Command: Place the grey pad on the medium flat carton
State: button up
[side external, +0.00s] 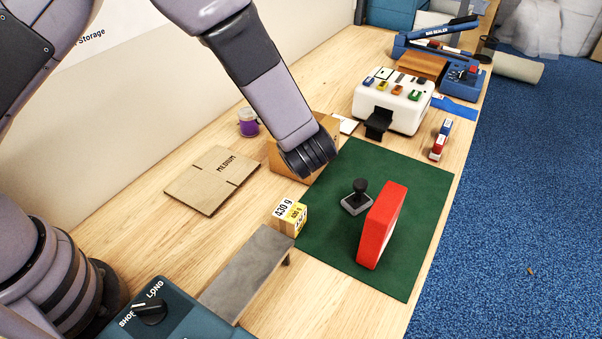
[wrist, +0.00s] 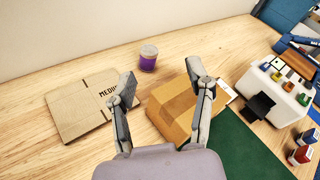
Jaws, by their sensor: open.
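The medium flat carton (side external: 205,184) lies on the wooden table near the wall, with MEDIUM printed on it; in the wrist view it is at the left (wrist: 72,107). A small grey block with a black knob (side external: 357,200) stands on the green mat; it looks like the grey pad, and it is out of the wrist view. My gripper (wrist: 165,88) is open and empty, its fingers spread above the table to the right of the flat carton. In the side view my wrist end is above a brown carton, and the fingers cannot be made out.
The brown carton (wrist: 172,108) sits below my gripper. A red block (side external: 380,225) stands on the green mat (side external: 420,190). A yellow-labelled box (side external: 288,215), a grey raised plate (side external: 248,268), a purple jar (side external: 248,124) and a white machine (side external: 392,103) stand around.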

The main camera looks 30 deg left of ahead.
jog(key=d+f+m+t+h, duration=0.3)
jog(key=d+f+m+t, duration=0.3)
jog(key=d+f, duration=0.4)
jog(key=m+t+h, duration=0.2)
jog(key=m+h, duration=0.5)
jog(key=m, duration=0.1)
send_near(358, 195)
jog(key=s, duration=0.2)
jog(key=shift+s+d, duration=0.25)
jog(key=shift+d+f, duration=0.1)
jog(key=shift+f, duration=0.05)
jog(key=w, duration=0.8)
jog(key=shift+a, duration=0.4)
jog(key=shift+w+a, duration=0.2)
jog(key=shift+w, duration=1.15)
jog(key=shift+w+a, duration=0.2)
jog(key=shift+w, duration=1.2)
jog(key=shift+c, duration=0.4)
grip_shut()
